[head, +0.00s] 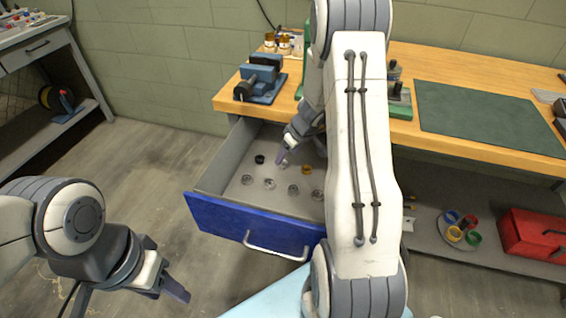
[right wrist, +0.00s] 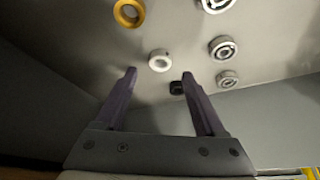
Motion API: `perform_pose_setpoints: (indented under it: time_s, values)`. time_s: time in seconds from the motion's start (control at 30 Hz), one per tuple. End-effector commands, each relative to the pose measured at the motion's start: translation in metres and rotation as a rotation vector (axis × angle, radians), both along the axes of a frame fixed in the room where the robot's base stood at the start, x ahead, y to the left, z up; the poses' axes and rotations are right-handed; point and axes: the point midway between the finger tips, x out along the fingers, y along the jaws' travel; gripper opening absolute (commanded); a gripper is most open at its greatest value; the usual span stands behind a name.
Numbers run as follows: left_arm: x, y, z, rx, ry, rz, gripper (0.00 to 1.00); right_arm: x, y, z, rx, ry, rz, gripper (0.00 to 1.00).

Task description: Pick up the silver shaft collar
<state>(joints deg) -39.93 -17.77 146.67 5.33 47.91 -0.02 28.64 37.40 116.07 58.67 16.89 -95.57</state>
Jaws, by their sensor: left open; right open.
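The silver shaft collar (right wrist: 160,61) is a pale ring lying on the drawer floor. In the right wrist view it is beyond my open fingertips, roughly between their lines and apart from them. In the head view the collar (head: 284,166) shows just below the tip of my right gripper (head: 282,158). That gripper also shows in the right wrist view (right wrist: 160,78), open, with nothing between its fingers. A gold collar (right wrist: 129,12) and a black collar (right wrist: 177,88) lie on either side of the silver one. My left gripper (head: 168,281) is open and empty, low at the left, outside the drawer.
The open blue-fronted drawer (head: 225,215) has side walls close around my right gripper. Several bearings (right wrist: 222,48) lie in a row beside the collars. Above is the wooden bench (head: 440,70) with a blue vise (head: 262,78) and a green mat (head: 485,110).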

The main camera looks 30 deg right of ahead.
Motion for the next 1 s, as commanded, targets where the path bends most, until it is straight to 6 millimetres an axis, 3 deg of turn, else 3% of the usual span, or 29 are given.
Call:
perform_pose_setpoints:
  time_s: [0.03,0.2,0.53,0.7,0.73,1.0]
  values:
    - [0.0,0.0,-0.005,0.0,0.0,0.0,0.5,0.003,0.002,-0.012,0.001,0.003,0.003,0.72]
    - [0.0,0.0,-0.009,0.0,0.0,0.0,0.5,0.012,0.003,-0.033,0.001,0.002,0.0,0.72]
    - [0.0,0.0,-0.009,0.0,0.0,0.0,0.5,0.015,0.004,-0.038,-0.001,0.001,0.002,0.72]
    - [0.0,0.0,-0.009,0.0,0.0,0.0,0.5,0.015,0.003,-0.038,-0.001,0.001,0.002,0.07]
    - [0.0,0.0,-0.009,0.0,0.0,0.0,0.5,0.015,0.003,-0.038,-0.001,0.001,0.002,0.0]
    - [0.0,0.0,-0.01,0.0,0.0,0.0,0.5,0.014,0.003,-0.038,-0.001,0.0,0.002,0.0]
